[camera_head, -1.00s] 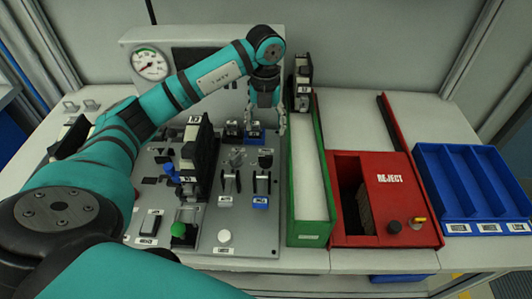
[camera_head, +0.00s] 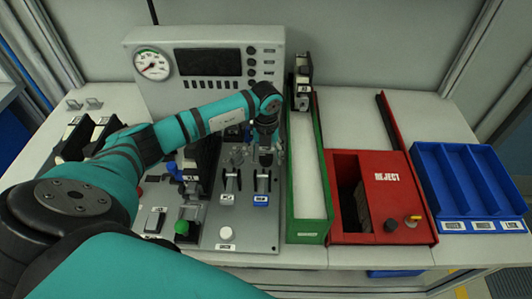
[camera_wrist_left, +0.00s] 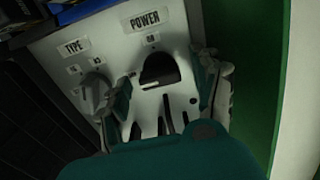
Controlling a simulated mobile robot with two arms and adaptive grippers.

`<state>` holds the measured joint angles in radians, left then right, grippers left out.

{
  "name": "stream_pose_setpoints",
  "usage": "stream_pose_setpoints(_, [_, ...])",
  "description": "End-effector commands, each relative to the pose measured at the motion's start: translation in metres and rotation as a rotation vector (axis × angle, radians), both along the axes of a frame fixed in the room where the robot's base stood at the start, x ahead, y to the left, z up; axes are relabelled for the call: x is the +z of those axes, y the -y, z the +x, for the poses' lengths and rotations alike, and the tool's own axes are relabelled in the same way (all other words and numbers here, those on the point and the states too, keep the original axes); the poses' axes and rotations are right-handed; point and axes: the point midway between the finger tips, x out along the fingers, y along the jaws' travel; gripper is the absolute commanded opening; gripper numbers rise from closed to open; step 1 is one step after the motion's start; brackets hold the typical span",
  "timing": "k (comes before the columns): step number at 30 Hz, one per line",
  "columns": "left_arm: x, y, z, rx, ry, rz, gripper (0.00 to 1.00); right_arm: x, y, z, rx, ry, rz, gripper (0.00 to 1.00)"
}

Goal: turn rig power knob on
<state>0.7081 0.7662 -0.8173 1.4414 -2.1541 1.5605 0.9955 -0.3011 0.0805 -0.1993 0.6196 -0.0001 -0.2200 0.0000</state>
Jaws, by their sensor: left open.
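The rig power knob (camera_wrist_left: 158,70) is a dark round knob under the POWER label (camera_wrist_left: 145,19) on the grey panel in the left wrist view. My left gripper (camera_head: 265,156) is open and points down over the knob's spot in the head view, where it mostly hides the knob. In the left wrist view, the knob lies in front of the open jaws, with one finger to its right. I cannot tell whether the fingers touch it. My right gripper is not in view.
The grey TYPE knob (camera_wrist_left: 94,92) sits close left of the power knob. Two toggle levers stand nearer on the panel. A green-edged channel (camera_head: 308,238) runs close on the right, then a red reject box (camera_head: 388,177) and a blue tray (camera_head: 468,180).

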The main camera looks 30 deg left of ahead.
Motion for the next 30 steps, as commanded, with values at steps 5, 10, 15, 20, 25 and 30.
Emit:
stream_pose_setpoints(5, [0.000, 0.000, 0.000, 0.000, 0.000, 0.000, 0.48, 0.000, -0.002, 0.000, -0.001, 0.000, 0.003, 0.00])
stream_pose_setpoints(10, [0.000, 0.000, 0.000, 0.000, 0.000, 0.000, 0.26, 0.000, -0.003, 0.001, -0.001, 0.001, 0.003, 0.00])
stream_pose_setpoints(15, [0.001, 0.000, 0.000, 0.000, 0.000, 0.000, 0.10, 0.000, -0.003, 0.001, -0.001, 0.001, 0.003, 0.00])
stream_pose_setpoints(20, [0.000, 0.000, 0.000, -0.012, 0.000, 0.000, 0.10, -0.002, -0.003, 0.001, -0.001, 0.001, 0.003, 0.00])
stream_pose_setpoints(25, [-0.001, -0.001, 0.000, -0.067, 0.002, 0.001, 0.10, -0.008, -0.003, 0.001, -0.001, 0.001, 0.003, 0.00])
stream_pose_setpoints(30, [-0.002, -0.001, 0.001, -0.175, 0.003, 0.002, 0.10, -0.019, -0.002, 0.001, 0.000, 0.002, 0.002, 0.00])
